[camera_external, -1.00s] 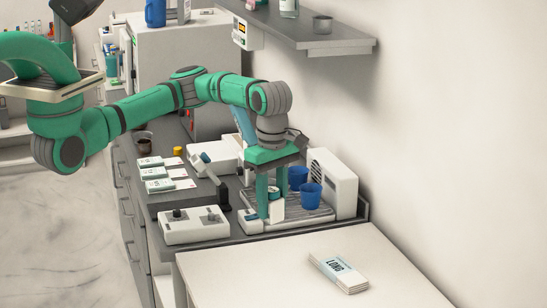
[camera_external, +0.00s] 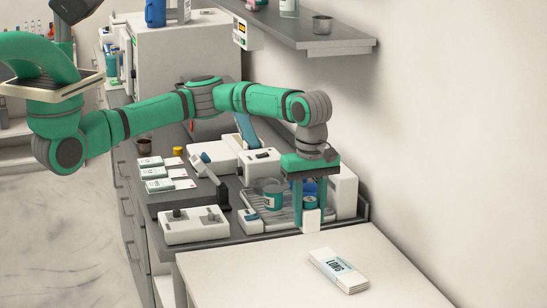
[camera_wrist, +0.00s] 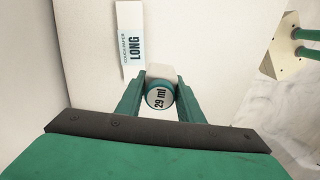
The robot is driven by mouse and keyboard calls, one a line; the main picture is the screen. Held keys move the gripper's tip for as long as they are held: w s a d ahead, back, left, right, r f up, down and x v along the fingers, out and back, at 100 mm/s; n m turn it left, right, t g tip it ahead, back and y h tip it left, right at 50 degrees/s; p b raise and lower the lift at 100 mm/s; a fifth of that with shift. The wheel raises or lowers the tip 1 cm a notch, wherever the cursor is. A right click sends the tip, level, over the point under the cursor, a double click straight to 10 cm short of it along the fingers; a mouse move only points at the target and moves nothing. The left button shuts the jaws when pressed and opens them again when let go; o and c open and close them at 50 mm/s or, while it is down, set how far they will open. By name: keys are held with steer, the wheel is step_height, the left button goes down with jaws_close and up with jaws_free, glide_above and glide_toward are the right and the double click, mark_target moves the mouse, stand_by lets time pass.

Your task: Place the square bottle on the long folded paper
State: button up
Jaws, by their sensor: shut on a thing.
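The square bottle (camera_external: 311,221) is a small white block with a teal top. My gripper (camera_external: 310,214) is shut on it, with one green finger on each side. It hangs over the tray's front right edge, by the back edge of the white table. In the wrist view the bottle (camera_wrist: 161,72) shows between my fingers (camera_wrist: 159,92), its round cap facing me and marked "29 ml". The long folded paper (camera_external: 338,272) lies flat on the white table, white with a pale blue band reading LONG. It also shows in the wrist view (camera_wrist: 129,42), beyond the bottle and to its left.
The white table (camera_external: 260,272) is otherwise clear. A ribbed tray (camera_external: 275,222) behind it holds a dark-lidded jar (camera_external: 272,197) and blue cups, partly hidden by my gripper. A white control box (camera_external: 194,226) stands left. A shelf (camera_external: 325,44) juts from the wall above.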

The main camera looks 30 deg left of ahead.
steer(key=w+d+f, duration=0.1)
steer(key=d+f, duration=0.1)
steer(key=w+d+f, duration=0.1)
steer(key=f, duration=0.1)
steer(key=w+d+f, duration=0.1)
steer(key=d, duration=0.1)
steer(key=shift+w+d+f, duration=0.1)
steer(key=shift+d+f, duration=0.2)
steer(key=shift+f, duration=0.1)
steer(key=shift+w+d+f, duration=0.25)
steer(key=shift+d+f, duration=0.15)
steer(key=shift+f, duration=0.2)
steer(key=shift+w+f, duration=0.1)
steer(key=shift+f, duration=1.5)
steer(key=shift+f, duration=0.15)
steer(key=o, duration=1.1)
steer(key=shift+d, duration=0.1)
step_height(320, 180, up, 12)
steer(key=shift+r, duration=0.2)
